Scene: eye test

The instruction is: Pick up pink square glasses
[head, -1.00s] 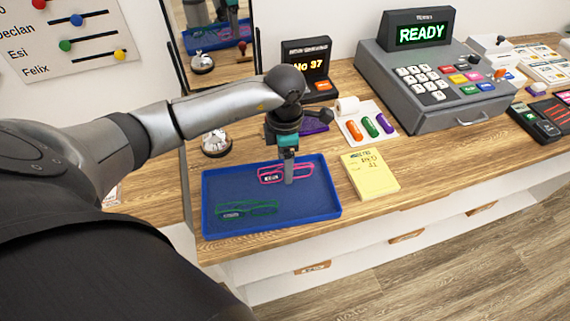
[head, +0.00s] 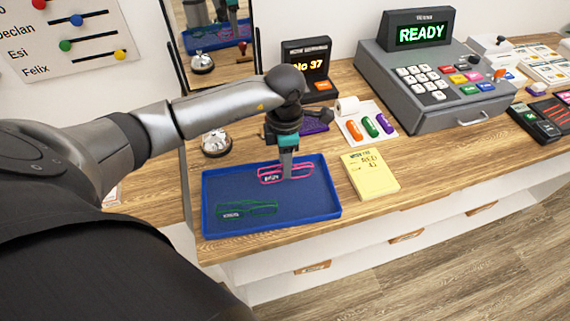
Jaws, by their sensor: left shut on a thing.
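The pink square glasses (head: 305,171) lie in the far part of the blue tray (head: 211,188), with a small dark tag on them. My left gripper (head: 287,176) points down over the tray and is shut on the pink glasses; its fingers hide the middle of the frame. The glasses look to be at or very near the tray floor; I cannot tell if they are lifted. Green glasses (head: 262,208) with a tag lie in the near left part of the tray, apart from the gripper. My right gripper is not in view.
A yellow notepad (head: 370,174) lies right of the tray. A bell (head: 216,143) stands behind it, near a mirror. A number display (head: 307,62), a card with coloured capsules (head: 366,123) and a grey cash register (head: 430,90) stand further back and right.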

